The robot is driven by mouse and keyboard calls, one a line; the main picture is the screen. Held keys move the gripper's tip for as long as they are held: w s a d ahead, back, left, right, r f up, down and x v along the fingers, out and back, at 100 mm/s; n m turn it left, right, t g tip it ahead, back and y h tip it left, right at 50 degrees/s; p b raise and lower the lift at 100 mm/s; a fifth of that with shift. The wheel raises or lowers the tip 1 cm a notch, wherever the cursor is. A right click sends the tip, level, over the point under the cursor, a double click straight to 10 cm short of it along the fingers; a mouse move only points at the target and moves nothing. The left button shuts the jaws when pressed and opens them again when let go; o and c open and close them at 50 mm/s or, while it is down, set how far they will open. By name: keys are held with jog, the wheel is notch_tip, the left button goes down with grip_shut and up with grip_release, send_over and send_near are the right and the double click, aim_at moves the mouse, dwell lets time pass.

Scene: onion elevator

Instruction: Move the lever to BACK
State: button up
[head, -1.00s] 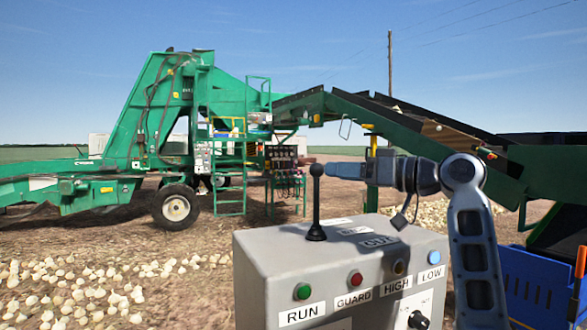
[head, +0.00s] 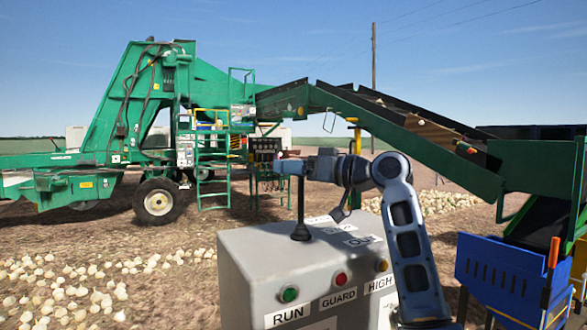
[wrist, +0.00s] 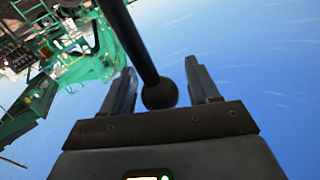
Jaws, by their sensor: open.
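The lever (head: 300,208) is a black rod on a round black base on top of the grey control box (head: 262,262), and it stands about upright. In the head view my gripper (head: 287,167) is at the lever's top and hides its knob. In the wrist view the black ball knob (wrist: 160,94) and rod lie between the two fingers of my open gripper (wrist: 160,88), with a gap on either side. Small white label plates (head: 362,240) lie on the box top; I cannot read BACK on any of them.
The box front has a green button (head: 289,294), a red button (head: 341,279) and labels RUN, GUARD and HIGH. A blue bin (head: 500,280) stands to the right. A green conveyor machine (head: 205,125) stands behind, and onions (head: 60,280) lie on the ground at left.

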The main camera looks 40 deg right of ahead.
jog(key=shift+c, duration=0.3)
grip_shut()
jog(key=w+d+f+g+b, duration=0.1)
jog(key=w+f, duration=0.1)
jog(key=w, duration=0.4)
jog(key=shift+d+f+m, duration=0.25)
jog(key=shift+d+m, duration=0.15)
